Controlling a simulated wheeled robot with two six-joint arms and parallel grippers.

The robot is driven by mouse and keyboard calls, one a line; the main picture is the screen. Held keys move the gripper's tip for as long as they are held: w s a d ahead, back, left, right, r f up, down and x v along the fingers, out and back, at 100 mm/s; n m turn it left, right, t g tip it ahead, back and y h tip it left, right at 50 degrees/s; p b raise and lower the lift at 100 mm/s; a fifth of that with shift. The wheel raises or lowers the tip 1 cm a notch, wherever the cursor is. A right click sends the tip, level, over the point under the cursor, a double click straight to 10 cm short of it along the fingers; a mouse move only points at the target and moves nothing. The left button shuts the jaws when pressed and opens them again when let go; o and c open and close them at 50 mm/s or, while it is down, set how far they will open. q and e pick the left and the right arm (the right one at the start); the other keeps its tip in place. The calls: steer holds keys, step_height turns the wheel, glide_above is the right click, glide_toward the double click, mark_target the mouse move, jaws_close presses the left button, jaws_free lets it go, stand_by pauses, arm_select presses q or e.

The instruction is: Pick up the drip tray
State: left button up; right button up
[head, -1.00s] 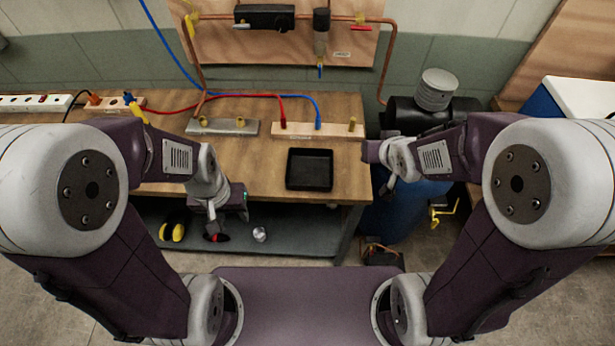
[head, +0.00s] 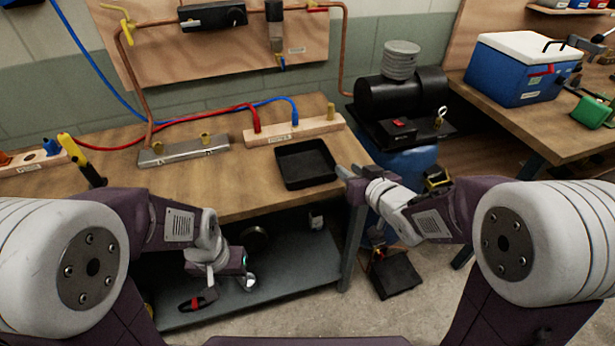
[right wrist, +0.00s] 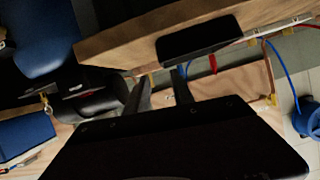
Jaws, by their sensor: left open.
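The drip tray (head: 305,165) is a shallow black square tray lying flat on the wooden workbench near its front right edge. It also shows in the right wrist view (right wrist: 198,38), beyond the fingertips. My right gripper (head: 345,172) is just right of the tray, its fingers pointing at the tray's right side. In the right wrist view its two fingers (right wrist: 158,88) are apart with nothing between them. I cannot tell whether a fingertip touches the tray. My left gripper (head: 208,283) is open, low in front of the bench by the lower shelf, away from the tray.
Behind the tray stands a wooden block (head: 295,130) with red and blue hoses; a metal manifold (head: 183,150) is to its left. A black compressor (head: 395,100) stands right of the bench. A blue cooler (head: 520,75) sits on another bench.

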mark_target(330, 163)
steer(key=b+x, duration=0.1)
steer(key=x, duration=0.5)
steer(key=shift+w+a+f, duration=0.1)
steer(key=shift+w+a, duration=0.1)
steer(key=shift+a, duration=0.05)
steer(key=shift+w+a, duration=0.1)
steer(key=shift+w, duration=0.05)
steer(key=x, duration=0.5)
steer(key=shift+f+b, duration=0.15)
steer(key=shift+b, duration=0.25)
jaws_close()
stand_by(0.5)
